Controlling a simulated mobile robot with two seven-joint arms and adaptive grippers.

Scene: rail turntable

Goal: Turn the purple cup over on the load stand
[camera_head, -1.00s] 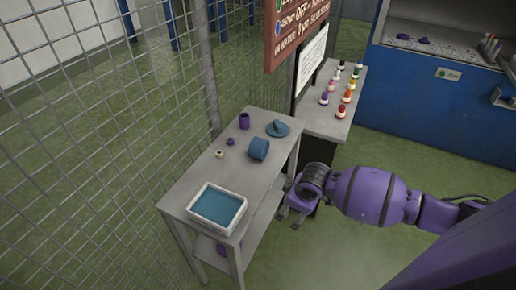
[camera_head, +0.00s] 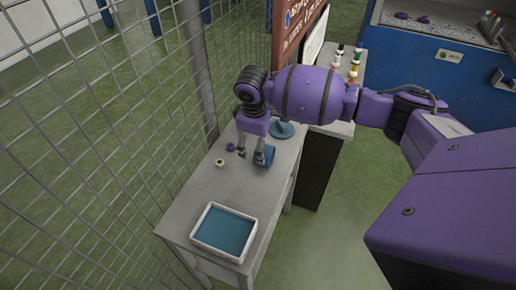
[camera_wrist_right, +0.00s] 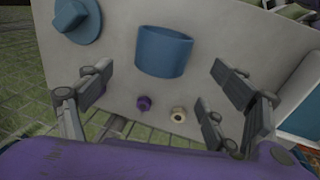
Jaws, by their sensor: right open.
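The purple cup is not visible now in either view; it stood at the far end of the grey stand (camera_head: 190,205) in the earlier head view, where my arm now blocks the sight. My right gripper (camera_head: 252,152) is above the stand, pointing down, with its fingers spread and nothing between them. It also shows open in the right wrist view (camera_wrist_right: 152,88). One finger overlaps the blue cylinder (camera_head: 266,157) in the head view; contact cannot be told. A small purple knob-like piece (camera_wrist_right: 143,103) lies near the cylinder. My left gripper is not in view.
A blue hat-shaped piece (camera_wrist_right: 78,22) and a cream ring (camera_wrist_right: 178,114) lie on the stand. A white tray with a blue inside (camera_head: 196,236) sits at its near end. A wire fence (camera_head: 110,130) runs along the left. A table with bottles (camera_head: 345,75) stands behind.

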